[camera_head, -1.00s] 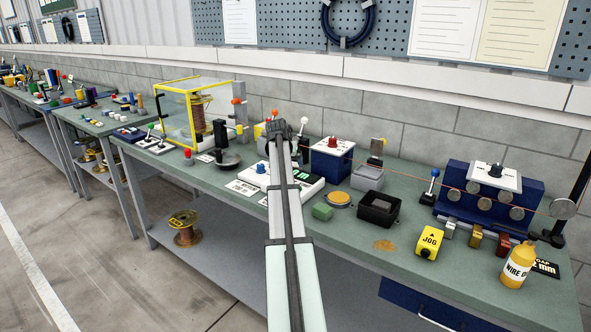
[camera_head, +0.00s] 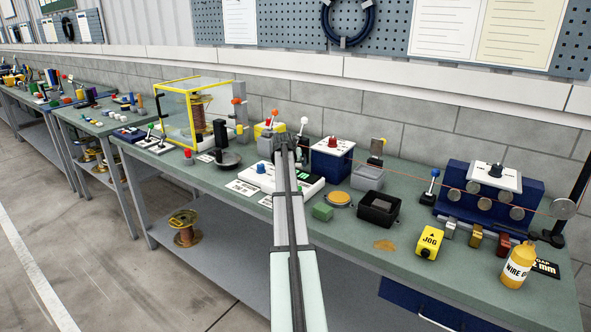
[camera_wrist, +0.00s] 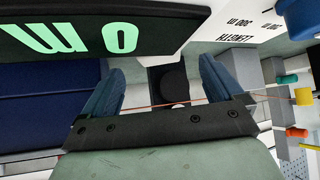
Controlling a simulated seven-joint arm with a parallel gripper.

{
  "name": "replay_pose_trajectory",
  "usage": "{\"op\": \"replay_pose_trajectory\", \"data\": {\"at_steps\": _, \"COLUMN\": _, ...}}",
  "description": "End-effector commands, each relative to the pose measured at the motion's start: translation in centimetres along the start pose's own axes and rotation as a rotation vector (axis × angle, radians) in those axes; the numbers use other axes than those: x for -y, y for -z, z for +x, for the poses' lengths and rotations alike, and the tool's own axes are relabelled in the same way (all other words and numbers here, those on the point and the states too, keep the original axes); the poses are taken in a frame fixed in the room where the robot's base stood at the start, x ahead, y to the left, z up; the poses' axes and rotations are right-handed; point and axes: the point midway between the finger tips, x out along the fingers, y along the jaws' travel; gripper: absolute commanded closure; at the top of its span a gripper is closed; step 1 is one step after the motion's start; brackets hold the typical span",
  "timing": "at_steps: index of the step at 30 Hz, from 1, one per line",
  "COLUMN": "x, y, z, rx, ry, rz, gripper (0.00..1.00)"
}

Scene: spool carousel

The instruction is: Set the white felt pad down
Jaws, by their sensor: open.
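My gripper (camera_head: 284,140) is over the back of the bench, beside the white control box with a blue knob (camera_head: 262,168); the arm hides part of that box. In the wrist view my gripper (camera_wrist: 160,82) has its two blue-grey fingers spread apart. A dark block (camera_wrist: 168,85) shows beyond the gap, with a thin orange wire running across. I cannot make out the white felt pad for certain in either view. A small whitish spot lies between the fingers, too small to identify.
A yellow-framed enclosure (camera_head: 178,118) stands left.

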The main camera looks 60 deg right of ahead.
Motion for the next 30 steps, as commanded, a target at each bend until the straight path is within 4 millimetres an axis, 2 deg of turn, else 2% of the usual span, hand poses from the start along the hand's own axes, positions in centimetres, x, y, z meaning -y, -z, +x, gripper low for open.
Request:
{"op": "replay_pose_trajectory", "data": {"at_steps": 5, "x": 0.0, "y": 0.2, "z": 0.8, "rx": 0.000, "ry": 0.000, "rz": 0.000, "gripper": 0.06}}
{"op": "replay_pose_trajectory", "data": {"at_steps": 15, "x": -0.1, "y": 0.7, "z": 4.9, "rx": 0.001, "ry": 0.000, "rz": 0.000, "gripper": 0.06}}
{"op": "replay_pose_trajectory", "data": {"at_steps": 24, "x": -0.2, "y": 0.6, "z": 5.3, "rx": 0.000, "ry": 0.000, "rz": 0.000, "gripper": 0.06}}
{"op": "replay_pose_trajectory", "data": {"at_steps": 30, "x": -0.2, "y": 0.6, "z": 5.3, "rx": 0.000, "ry": 0.000, "rz": 0.000, "gripper": 0.26}}
